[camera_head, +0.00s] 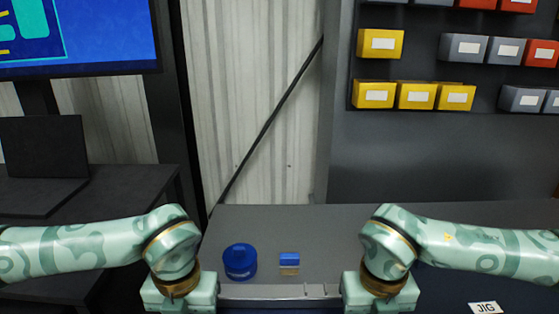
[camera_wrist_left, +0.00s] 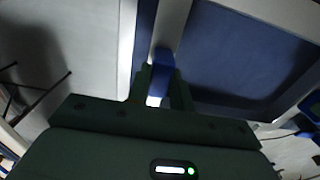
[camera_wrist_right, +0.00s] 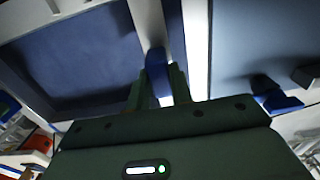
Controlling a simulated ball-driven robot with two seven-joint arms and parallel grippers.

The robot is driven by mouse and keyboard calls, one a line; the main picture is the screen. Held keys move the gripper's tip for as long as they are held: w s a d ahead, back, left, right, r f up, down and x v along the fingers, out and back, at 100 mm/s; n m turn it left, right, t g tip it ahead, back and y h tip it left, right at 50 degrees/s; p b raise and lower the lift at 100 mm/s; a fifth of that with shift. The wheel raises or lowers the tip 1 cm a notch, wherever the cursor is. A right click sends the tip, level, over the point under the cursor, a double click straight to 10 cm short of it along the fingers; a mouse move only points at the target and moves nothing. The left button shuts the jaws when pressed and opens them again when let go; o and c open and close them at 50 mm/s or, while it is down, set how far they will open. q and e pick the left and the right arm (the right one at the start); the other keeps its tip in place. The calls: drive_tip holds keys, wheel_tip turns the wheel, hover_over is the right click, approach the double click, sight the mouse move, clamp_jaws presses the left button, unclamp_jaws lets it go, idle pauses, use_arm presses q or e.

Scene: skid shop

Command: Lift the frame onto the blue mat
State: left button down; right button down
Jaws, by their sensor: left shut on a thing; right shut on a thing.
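The frame has pale metal rails; they show in the left wrist view (camera_wrist_left: 172,28) and the right wrist view (camera_wrist_right: 196,50). A pale bar (camera_head: 265,291) between my grippers at the bottom of the head view looks like part of it. My left gripper (camera_wrist_left: 158,85) is shut on a blue grip on the frame's left side. My right gripper (camera_wrist_right: 156,85) is shut on a matching blue grip on its right side. A dark blue surface (camera_wrist_left: 245,50) shows inside the rails; I cannot tell whether it is the mat. The frame's near part is hidden from the head view.
A blue round container (camera_head: 240,261) and a small blue-and-tan block (camera_head: 289,263) stand on the grey bench (camera_head: 330,225) just beyond the bar. A JIG label (camera_head: 485,307) lies at lower right. Bins (camera_head: 415,95) hang behind; a laptop (camera_head: 45,160) is at left.

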use_arm(q)
drive_tip(key=shift+f, duration=0.55)
use_arm(e)
drive_tip(key=shift+f, duration=0.6)
use_arm(q)
drive_tip(key=shift+f, duration=0.35)
use_arm(e)
drive_tip(key=shift+f, duration=0.3)
drive_tip(key=c, duration=1.1)
unclamp_jaws()
use_arm(q)
drive_tip(key=c, duration=1.2)
unclamp_jaws()
drive_tip(key=shift+o, duration=0.4)
